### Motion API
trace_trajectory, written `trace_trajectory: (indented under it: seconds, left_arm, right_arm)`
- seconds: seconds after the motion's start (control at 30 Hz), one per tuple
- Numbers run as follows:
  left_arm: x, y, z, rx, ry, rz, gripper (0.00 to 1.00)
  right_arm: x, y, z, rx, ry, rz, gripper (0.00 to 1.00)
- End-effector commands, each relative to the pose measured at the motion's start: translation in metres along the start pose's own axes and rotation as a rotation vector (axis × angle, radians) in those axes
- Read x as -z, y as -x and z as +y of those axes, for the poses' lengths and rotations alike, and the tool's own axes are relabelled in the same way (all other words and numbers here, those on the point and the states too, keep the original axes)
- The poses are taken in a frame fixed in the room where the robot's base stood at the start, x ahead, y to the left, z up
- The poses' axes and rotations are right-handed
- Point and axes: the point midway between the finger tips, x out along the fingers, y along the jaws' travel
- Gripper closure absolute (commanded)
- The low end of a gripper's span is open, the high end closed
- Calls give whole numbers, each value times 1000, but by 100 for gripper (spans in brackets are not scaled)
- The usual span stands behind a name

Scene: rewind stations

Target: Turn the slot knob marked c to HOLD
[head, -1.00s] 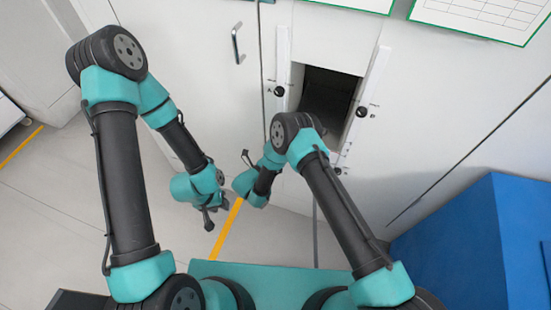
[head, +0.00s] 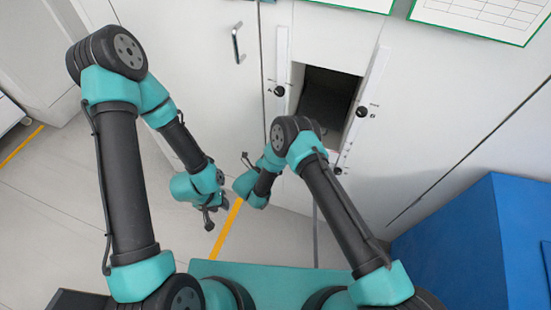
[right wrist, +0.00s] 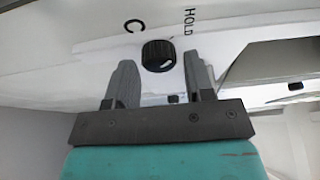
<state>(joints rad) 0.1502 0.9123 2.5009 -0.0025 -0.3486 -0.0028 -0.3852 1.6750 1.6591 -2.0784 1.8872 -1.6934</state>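The slot knob marked c (right wrist: 158,55) is a black ribbed knob on a white strip in the right wrist view. The letter C is at its upper left and the word HOLD at its upper right. A small white mark on the knob points to the lower right in the picture, away from HOLD. My right gripper (right wrist: 161,80) is open, with one finger on either side of the knob in the picture; contact is not visible. In the head view my right arm hides this knob. My left gripper (head: 218,209) hangs open and empty, left of the right arm.
Other black knobs sit beside the dark slot opening (head: 329,93): knob A (head: 279,91) on the left, one at upper right (head: 361,111), one at lower right (head: 338,171). A door handle (head: 237,43) is at upper left. A blue box (head: 450,235) stands at right.

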Motion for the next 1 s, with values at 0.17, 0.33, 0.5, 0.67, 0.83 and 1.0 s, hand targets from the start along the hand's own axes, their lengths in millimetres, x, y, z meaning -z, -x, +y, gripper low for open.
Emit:
trace_trajectory:
  seconds: [0.17, 0.33, 0.5, 0.67, 0.83, 1.0]
  left_arm:
    - [0, 0, 0, 0, 0, 0, 63]
    - [0, 0, 0, 0, 0, 0, 63]
    - [0, 0, 0, 0, 0, 0, 63]
    - [0, 0, 0, 0, 0, 0, 63]
    - [0, 0, 0, 0, 0, 0, 63]
    - [0, 0, 0, 0, 0, 0, 63]
  right_arm:
    - [0, 0, 0, 0, 0, 0, 41]
    - [0, 0, 0, 0, -1, 0, 41]
    - [0, 9, 0, 0, 0, -1, 41]
    - [0, 29, 0, 0, 1, -3, 41]
    - [0, 54, 0, 0, 0, -4, 41]
    - [0, 71, 0, -1, 0, -1, 41]
